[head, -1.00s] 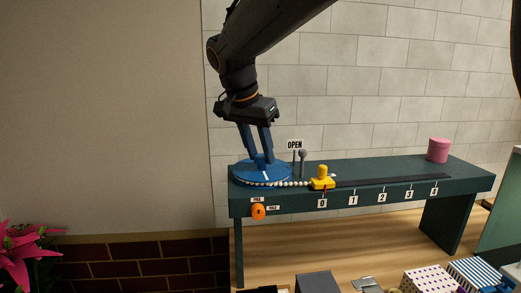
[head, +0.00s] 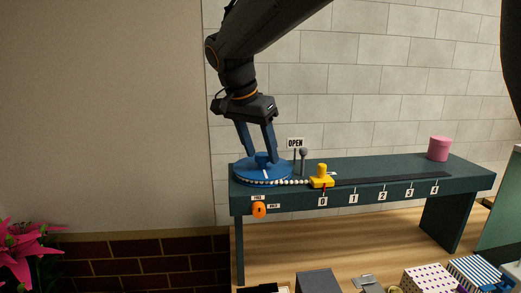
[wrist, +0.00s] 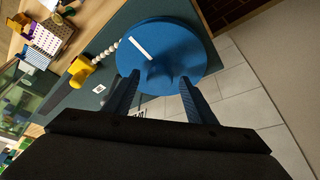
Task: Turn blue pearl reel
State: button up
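The blue pearl reel (head: 250,176) lies flat at the left end of the dark green bench, with a raised knob (head: 262,160) at its middle and a white line on top. It also shows in the wrist view (wrist: 185,40), the white line (wrist: 142,47) pointing away from the knob. My gripper (head: 260,157) is open above the reel, its two blue fingers spread to either side of the knob. In the wrist view, the fingers (wrist: 158,82) stand apart with a gap around the knob. A white pearl string (head: 291,182) runs from the reel to the yellow slider (head: 321,178) at mark 0.
An orange knob (head: 259,210) with small labels sits on the bench front. A grey-topped post (head: 303,154) and an OPEN sign (head: 295,143) stand close right of my gripper. A pink cylinder (head: 439,149) stands at the bench's right end. Patterned boxes (head: 428,280) lie below right.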

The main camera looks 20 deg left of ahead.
aim_at(253, 171)
jog(key=b+v, duration=0.2)
jog(key=v, duration=0.5)
jog(key=shift+r, duration=0.35)
jog(key=shift+s, duration=0.15)
